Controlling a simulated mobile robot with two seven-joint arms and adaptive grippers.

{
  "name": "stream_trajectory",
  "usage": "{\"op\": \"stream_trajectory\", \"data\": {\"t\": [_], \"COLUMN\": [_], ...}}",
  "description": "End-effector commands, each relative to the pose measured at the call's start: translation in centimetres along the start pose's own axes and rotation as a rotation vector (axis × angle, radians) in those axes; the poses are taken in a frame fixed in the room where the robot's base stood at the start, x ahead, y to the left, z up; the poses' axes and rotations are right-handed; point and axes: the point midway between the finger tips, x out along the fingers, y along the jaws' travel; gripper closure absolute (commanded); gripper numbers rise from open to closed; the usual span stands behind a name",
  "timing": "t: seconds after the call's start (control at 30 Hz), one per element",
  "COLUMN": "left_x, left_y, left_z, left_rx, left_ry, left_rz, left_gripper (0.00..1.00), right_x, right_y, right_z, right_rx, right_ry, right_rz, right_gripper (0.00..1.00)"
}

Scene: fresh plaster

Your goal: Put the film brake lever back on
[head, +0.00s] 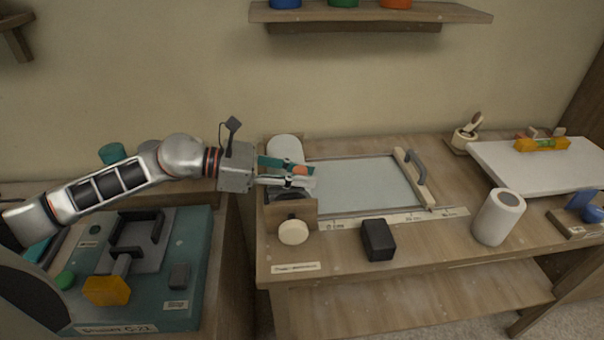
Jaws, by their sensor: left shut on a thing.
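My left gripper (311,176) reaches in from the left over the left end of the film frame on the wooden bench. It is shut on a small teal and orange piece (299,171), which looks like the film brake lever. The fingers hide part of it. Just behind and below the gripper is the film holder, with a white roll (285,148) and a wooden end block (291,210) with a round cream knob (293,232). I cannot tell whether the held piece touches the holder. My right gripper is not in view.
A pale sheet (365,184) lies flat, with a grey-handled wooden bar (411,178) at its right. A black block (379,240), a white cylinder (498,217) and a white board (550,165) stand on the bench. A teal machine (185,255) is at lower left.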

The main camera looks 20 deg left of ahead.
Motion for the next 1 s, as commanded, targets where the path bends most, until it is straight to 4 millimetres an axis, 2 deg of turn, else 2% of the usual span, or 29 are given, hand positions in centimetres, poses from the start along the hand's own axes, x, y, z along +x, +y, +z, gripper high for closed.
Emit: {"op": "stream_trajectory", "data": {"t": [0.07,0.1,0.17,0.57,0.67,1.0], "left_x": [0.1,0.1,0.1,-0.3,-1.4,-7.7], "left_y": [-0.3,-0.3,-0.3,-0.1,0.0,-0.1], "left_z": [-0.7,-0.7,-0.7,-0.3,-0.3,-0.5], "left_rx": [-0.010,-0.010,-0.010,-0.003,-0.004,-0.007], "left_ry": [0.010,0.010,0.009,0.004,0.005,0.009], "left_rz": [-0.008,-0.008,-0.007,-0.001,0.000,0.000], "left_gripper": [1.00,0.75,0.61,0.61,0.61,0.61], "right_x": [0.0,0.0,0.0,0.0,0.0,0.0], "right_y": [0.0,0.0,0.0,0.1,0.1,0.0], "right_z": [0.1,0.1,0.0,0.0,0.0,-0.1], "right_rx": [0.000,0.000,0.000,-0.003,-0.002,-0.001], "right_ry": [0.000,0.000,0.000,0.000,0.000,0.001], "right_rz": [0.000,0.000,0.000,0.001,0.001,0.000], "right_gripper": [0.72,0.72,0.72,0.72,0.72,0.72]}}
